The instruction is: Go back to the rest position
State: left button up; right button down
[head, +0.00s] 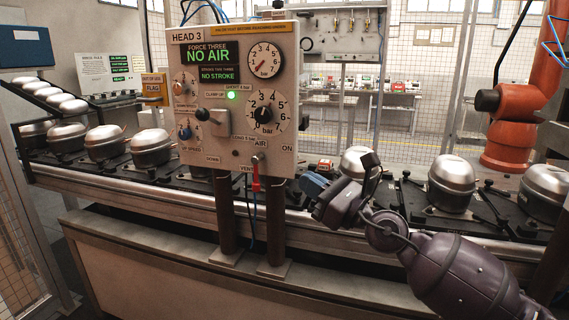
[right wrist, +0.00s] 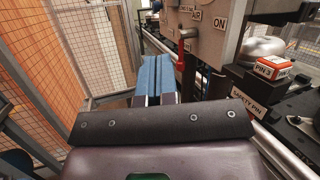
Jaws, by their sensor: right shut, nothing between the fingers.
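My right gripper (head: 314,184) reaches in from the lower right of the head view, its blue fingers just right of the control panel's lower corner. In the right wrist view its two blue fingers (right wrist: 156,76) lie side by side, shut, with nothing held. The grey HEAD 3 control panel (head: 222,128) stands on two posts, left of the gripper. A red valve handle (head: 256,178) hangs under its AIR label and also shows in the right wrist view (right wrist: 181,52), beyond the fingertips and apart from them in the picture. My left gripper is in neither view.
A conveyor rail (head: 120,191) carrying several silver compressor domes (head: 451,183) runs behind the panel. A red and white PIN 3 box (right wrist: 272,70) stands right of my fingers. Mesh fencing (right wrist: 95,45) is at left. An orange robot (head: 515,120) stands at back right.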

jog(key=s+d+f+n+t+h+p, duration=0.15)
jog(key=s+d+f+n+h, duration=0.35)
jog(key=n, duration=0.7)
jog(key=s+d+f+n+t+h+p, duration=0.1)
jog(key=s+d+f+n+t+h, duration=0.15)
jog(key=f+n, duration=0.7)
jog(key=s+d+f+n+t+h+p, duration=0.1)
jog(key=s+d+f+n+h, duration=0.3)
jog(key=n, duration=1)
pick_arm(q)
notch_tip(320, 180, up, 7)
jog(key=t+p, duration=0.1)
jog(key=p, duration=0.3)
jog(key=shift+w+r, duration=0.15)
pick_arm(e)
jog(key=s+d+f+m+g+h, duration=0.1)
jog(key=s+d+f+m+g, duration=0.1)
jog(key=s+f, duration=0.4)
jog(key=s+d+f+m+g+h, duration=0.2)
jog(key=s+d+f+m, duration=0.2)
jog(key=s, duration=0.9)
jog(key=s+d+f+m+g+h, duration=0.2)
jog(key=s+d+f+m, duration=0.2)
jog(key=s+f, duration=0.3)
jog(key=s, duration=0.3)
jog(key=shift+s+d+f+g, duration=0.3)
jog(key=shift+s+g, duration=0.05)
jog(key=shift+g, duration=0.05)
